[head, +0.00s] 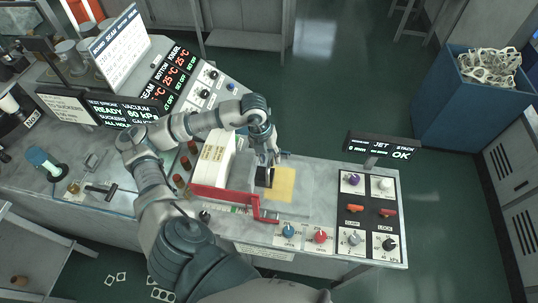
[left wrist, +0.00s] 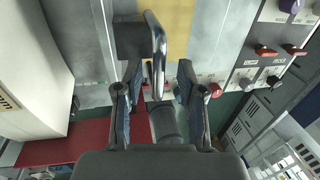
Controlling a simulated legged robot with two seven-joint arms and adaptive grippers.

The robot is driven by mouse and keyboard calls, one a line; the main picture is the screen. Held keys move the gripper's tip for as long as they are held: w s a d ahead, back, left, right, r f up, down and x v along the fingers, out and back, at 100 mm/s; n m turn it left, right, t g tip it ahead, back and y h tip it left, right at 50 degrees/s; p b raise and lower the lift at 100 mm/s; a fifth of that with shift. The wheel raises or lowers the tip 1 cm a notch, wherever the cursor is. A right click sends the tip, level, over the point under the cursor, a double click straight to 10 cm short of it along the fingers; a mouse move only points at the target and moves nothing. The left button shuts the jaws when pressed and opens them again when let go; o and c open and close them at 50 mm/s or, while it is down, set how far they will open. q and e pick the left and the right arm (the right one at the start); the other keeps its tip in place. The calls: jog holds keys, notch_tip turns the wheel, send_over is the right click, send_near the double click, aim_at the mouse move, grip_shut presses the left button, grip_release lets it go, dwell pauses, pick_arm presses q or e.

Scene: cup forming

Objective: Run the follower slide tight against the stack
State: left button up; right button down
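The white stack (head: 214,160) stands in a holder with a red front rail (head: 222,195); its side also shows at the left of the left wrist view (left wrist: 28,85). To its right is the follower slide, with a dark block (head: 264,177) and a metal loop handle (left wrist: 156,50). The yellow patch (head: 283,184) lies right of the block. My left gripper (head: 270,158) is over the slide. In the left wrist view its fingers (left wrist: 158,85) are apart, with the handle's near end between them. Contact is not clear. My right gripper is out of view.
A control panel with knobs and orange switches (head: 371,212) is on the right of the bench. A small display (head: 383,148) reading "JET STACK OK" stands behind it. Several lit readouts (head: 125,110) are at left. A blue bin (head: 485,100) stands on the floor.

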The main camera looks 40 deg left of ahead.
pick_arm(q)
jog(key=shift+a, duration=0.1)
grip_shut()
jog(key=shift+w+f+b, duration=0.1)
jog(key=shift+f+b, duration=0.05)
jog(key=shift+b, duration=0.3)
jog(key=shift+d, duration=0.2)
grip_release()
notch_tip(320, 180, up, 12)
jog(key=s+a, duration=0.1)
jog(key=a, duration=0.1)
jog(key=shift+f, duration=0.15)
dwell(0.4)
